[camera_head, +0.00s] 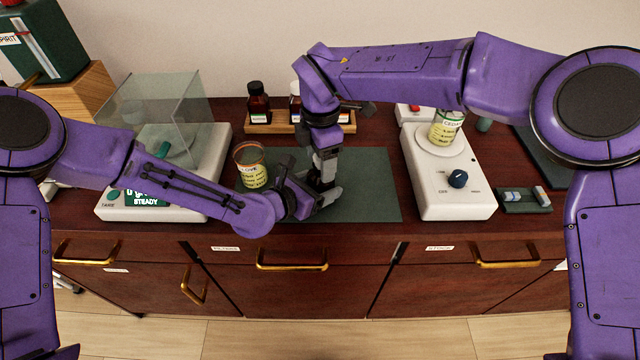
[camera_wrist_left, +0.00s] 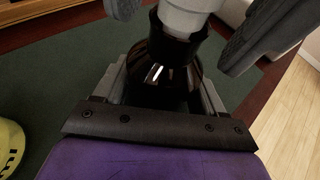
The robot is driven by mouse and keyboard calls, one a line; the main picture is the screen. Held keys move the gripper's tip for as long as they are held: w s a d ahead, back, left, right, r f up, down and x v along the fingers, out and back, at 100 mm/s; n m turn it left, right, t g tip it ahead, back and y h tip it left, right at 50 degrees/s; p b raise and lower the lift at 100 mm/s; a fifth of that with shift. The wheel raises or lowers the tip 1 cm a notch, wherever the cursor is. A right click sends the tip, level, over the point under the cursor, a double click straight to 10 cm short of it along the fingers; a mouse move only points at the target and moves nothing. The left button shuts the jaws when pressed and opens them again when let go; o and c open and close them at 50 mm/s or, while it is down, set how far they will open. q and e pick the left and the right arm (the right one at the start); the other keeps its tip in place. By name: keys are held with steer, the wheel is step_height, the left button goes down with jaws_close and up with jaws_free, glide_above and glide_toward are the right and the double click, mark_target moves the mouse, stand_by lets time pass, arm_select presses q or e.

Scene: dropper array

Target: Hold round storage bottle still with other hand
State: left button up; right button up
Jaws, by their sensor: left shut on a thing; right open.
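The round storage bottle (camera_wrist_left: 165,65) shows in the left wrist view as dark, shiny brown glass with a black collar and a pale grey top part. My left gripper (camera_head: 308,203) is shut on it, with a jaw at each side of its body. In the head view the bottle is mostly hidden behind the two grippers over the dark green mat (camera_head: 375,190). My right gripper (camera_head: 326,180) points down just above and beside my left one and is open. Dark grey finger parts (camera_wrist_left: 265,38) show beside the bottle's top in the left wrist view.
A labelled yellow jar (camera_head: 252,170) stands left of the grippers. A wooden rack (camera_head: 262,126) with brown bottles is behind. A glass-shielded balance (camera_head: 205,170) stands left; a white stirrer plate (camera_head: 450,195) with another labelled jar stands right. The mat's right part is clear.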

arm_select(q)
steer(key=shift+s+f, duration=0.15)
steer(key=shift+f, duration=0.1)
arm_select(e)
step_height(320, 180, up, 12)
steer(key=shift+f, duration=0.25)
steer(key=shift+c, duration=0.5)
steer(key=s+a+t+h, duration=0.1)
steer(key=a+h, duration=0.2)
steer(key=a, duration=0.3)
steer(key=shift+m+h, duration=0.7)
steer(key=x, duration=0.3)
steer(key=d+x, duration=0.1)
steer(key=x, duration=0.7)
steer(key=shift+d+r, duration=0.2)
steer(key=shift+r, duration=0.05)
